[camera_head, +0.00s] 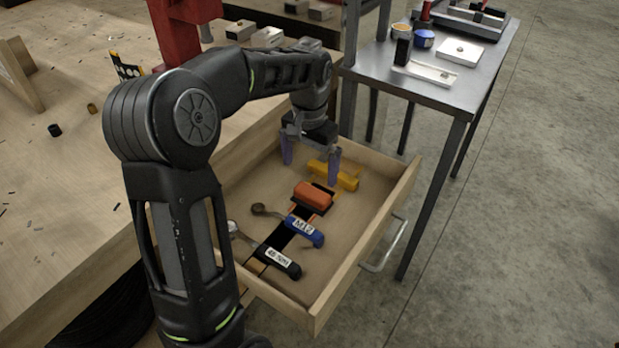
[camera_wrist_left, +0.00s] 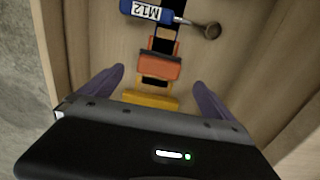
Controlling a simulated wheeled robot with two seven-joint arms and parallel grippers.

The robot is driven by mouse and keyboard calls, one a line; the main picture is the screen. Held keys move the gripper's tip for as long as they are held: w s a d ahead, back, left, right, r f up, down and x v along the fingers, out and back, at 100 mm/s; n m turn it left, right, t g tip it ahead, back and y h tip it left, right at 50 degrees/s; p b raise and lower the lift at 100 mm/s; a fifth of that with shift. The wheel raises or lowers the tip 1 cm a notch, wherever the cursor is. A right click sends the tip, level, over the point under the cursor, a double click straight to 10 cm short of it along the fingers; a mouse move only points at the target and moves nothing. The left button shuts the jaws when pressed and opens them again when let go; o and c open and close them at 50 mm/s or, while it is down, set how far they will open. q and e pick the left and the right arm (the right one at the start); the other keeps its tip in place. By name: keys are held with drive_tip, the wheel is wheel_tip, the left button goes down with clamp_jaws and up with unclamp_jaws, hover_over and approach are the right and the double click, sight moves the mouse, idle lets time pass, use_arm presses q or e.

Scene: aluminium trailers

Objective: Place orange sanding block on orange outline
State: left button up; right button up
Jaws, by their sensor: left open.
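The orange sanding block (camera_head: 313,195) lies in the open wooden drawer, on a black strip with orange outline edges (camera_head: 326,188) showing beside it. In the left wrist view the block (camera_wrist_left: 159,66) sits across the strip, with orange outline edges (camera_wrist_left: 161,46) just beyond it. I cannot tell how exactly the block matches the outline. My left gripper (camera_head: 311,163) is open and empty above the far part of the drawer. In the left wrist view its purple fingers (camera_wrist_left: 160,88) stand apart on either side of a yellow block, which is nearest the gripper. My right gripper is not in view.
The yellow block (camera_head: 333,175) lies beyond the orange one. A blue M12 tool (camera_head: 305,231) and a black-handled tool (camera_head: 278,262) lie nearer. Drawer walls (camera_head: 366,242) surround them. A metal table (camera_head: 462,88) stands at right; the wooden bench (camera_head: 60,180) is at left.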

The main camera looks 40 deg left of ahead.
use_arm(q)
drive_tip(key=shift+r, duration=0.75)
idle(1.1)
